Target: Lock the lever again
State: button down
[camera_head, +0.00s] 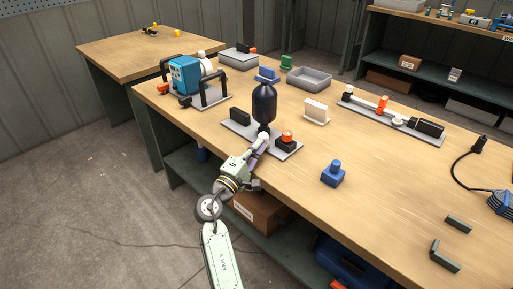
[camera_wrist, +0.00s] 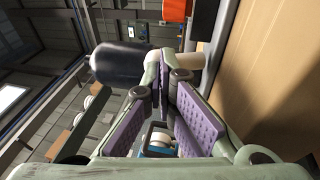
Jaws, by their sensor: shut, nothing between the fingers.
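The dosing skid is a grey plate (camera_head: 285,152) on the wooden table, carrying a dark rounded vessel (camera_head: 265,100) that stands upright. The vessel also shows on its side in the wrist view (camera_wrist: 117,62). A pale rounded end (camera_head: 263,137) shows below the vessel, just at my fingertips; in the wrist view it is a cream cylinder (camera_wrist: 190,60). It may be the lever's handle, but I cannot tell its lock state. My gripper (camera_head: 259,147), with purple finger pads, is shut and empty at the plate's front edge. Contact with the cream piece is unclear.
A red-orange button (camera_head: 287,136) sits right of my fingertips on the plate, and a black block (camera_head: 240,116) to the left. A blue bottle-like part (camera_head: 333,174) stands to the right. A white upright block (camera_head: 316,110) stands behind.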

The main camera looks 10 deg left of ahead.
aim_at(267, 134)
jog(key=shift+r, duration=0.15)
jog(key=shift+w+d+r, duration=0.55)
jog(key=shift+w+r, duration=0.2)
jog(key=shift+r, duration=0.1)
jog(key=shift+w+d+r+b, duration=0.25)
jog(key=shift+w+d, duration=0.1)
jog(key=shift+w, duration=0.1)
jog(key=shift+w+d+r+b, duration=0.2)
jog(key=shift+w+d, duration=0.1)
jog(key=shift+w, duration=0.25)
jog(key=shift+r, duration=0.15)
